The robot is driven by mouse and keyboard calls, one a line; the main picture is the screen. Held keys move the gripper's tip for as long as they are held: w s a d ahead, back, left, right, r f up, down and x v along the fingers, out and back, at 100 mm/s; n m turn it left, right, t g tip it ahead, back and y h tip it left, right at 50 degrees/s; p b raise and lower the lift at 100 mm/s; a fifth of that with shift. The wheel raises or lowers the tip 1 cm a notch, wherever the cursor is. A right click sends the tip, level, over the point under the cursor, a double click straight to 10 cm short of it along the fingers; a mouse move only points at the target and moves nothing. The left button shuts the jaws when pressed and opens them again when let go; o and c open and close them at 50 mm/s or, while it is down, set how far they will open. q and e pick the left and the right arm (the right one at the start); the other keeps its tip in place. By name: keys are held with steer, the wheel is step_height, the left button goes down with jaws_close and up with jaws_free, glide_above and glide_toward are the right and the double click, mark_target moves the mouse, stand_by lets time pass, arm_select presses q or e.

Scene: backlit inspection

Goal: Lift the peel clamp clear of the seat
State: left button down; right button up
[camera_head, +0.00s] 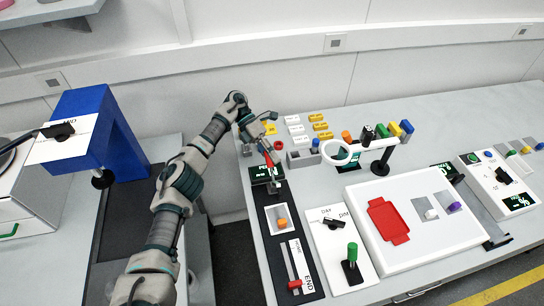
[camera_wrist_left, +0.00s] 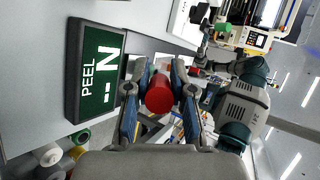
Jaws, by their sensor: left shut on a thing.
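My left gripper (camera_head: 269,158) reaches over the left part of the bench, just above the dark PEEL display (camera_head: 265,174). In the left wrist view its two fingers (camera_wrist_left: 159,82) are shut on a red cylindrical piece, which I take for the peel clamp (camera_wrist_left: 159,98). A bit of the red clamp also shows at the fingers in the head view (camera_head: 268,160). The PEEL display (camera_wrist_left: 97,72) beside it reads "-- N" in the left wrist view. The seat is hidden, and I cannot tell whether the clamp touches it. My right gripper is not clearly in view.
A magnifier ring (camera_head: 341,153) and coloured blocks stand behind to the right. A black panel with an orange knob (camera_head: 282,223), a slider panel with a red knob (camera_head: 294,284) and a white tray with a red part (camera_head: 388,220) lie nearer. A blue frame (camera_head: 113,130) stands left.

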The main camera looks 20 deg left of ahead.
stand_by(0.4)
arm_select(q)
steer(key=c, duration=1)
jaws_free()
steer(key=shift+w+f, duration=0.1)
steer(key=shift+o, duration=0.2)
step_height(320, 180, up, 10)
steer(key=shift+w+f, duration=0.1)
